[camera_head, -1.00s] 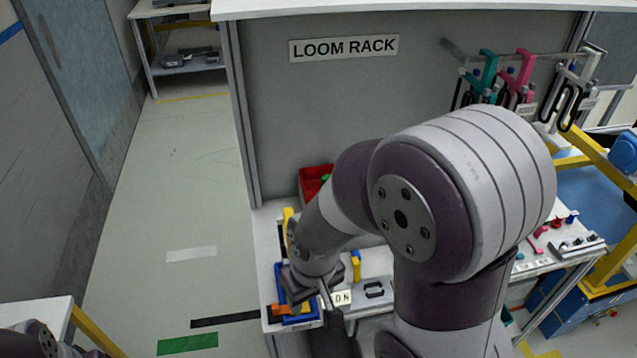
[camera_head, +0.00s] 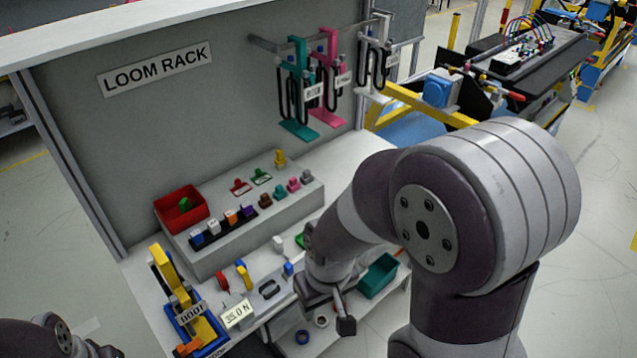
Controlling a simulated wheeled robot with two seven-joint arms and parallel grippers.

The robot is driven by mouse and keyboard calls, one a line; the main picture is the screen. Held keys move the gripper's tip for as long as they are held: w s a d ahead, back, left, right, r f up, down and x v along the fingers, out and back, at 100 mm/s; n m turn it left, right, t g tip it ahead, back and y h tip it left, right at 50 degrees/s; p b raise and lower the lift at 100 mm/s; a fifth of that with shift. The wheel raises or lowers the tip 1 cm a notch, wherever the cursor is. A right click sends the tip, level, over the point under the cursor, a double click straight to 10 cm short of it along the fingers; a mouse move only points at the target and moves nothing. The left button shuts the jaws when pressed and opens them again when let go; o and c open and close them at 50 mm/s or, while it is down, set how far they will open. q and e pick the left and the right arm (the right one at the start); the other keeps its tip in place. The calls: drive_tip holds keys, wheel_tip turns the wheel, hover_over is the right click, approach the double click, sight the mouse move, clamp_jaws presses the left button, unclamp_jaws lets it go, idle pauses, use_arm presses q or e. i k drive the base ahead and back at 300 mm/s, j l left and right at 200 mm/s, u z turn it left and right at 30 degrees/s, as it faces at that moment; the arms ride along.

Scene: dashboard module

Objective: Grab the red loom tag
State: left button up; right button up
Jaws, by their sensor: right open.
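A small red tag-like piece (camera_head: 240,187) lies on the raised grey shelf below the LOOM RACK sign, beside a similar green piece (camera_head: 261,176). It appears to be the red loom tag, but it is too small to read. My right gripper (camera_head: 336,314) hangs over the front edge of the bench, in front of and to the right of the piece, well apart from it. It is open, and I see nothing held in it. My right arm hides part of the bench's right side. Only links of my left arm show at the lower left; its gripper is out of view.
A red bin (camera_head: 181,214) with a green piece inside stands left on the shelf. Several coloured connectors line the shelf. A blue and yellow BOOT fixture (camera_head: 186,303) stands at the front left. Teal (camera_head: 297,90) and pink (camera_head: 328,75) hangers hang from the rack. A teal bin (camera_head: 377,276) sits low right.

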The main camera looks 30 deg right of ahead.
sight(240, 188)
drive_tip(key=z, duration=0.4)
drive_tip(key=i+z, duration=0.2)
drive_tip(key=z, duration=0.2)
drive_tip(key=i+l+z, duration=0.1)
drive_tip(key=z, duration=0.3)
drive_tip(key=i+j+z, duration=0.1)
drive_tip(key=i+z, duration=0.25)
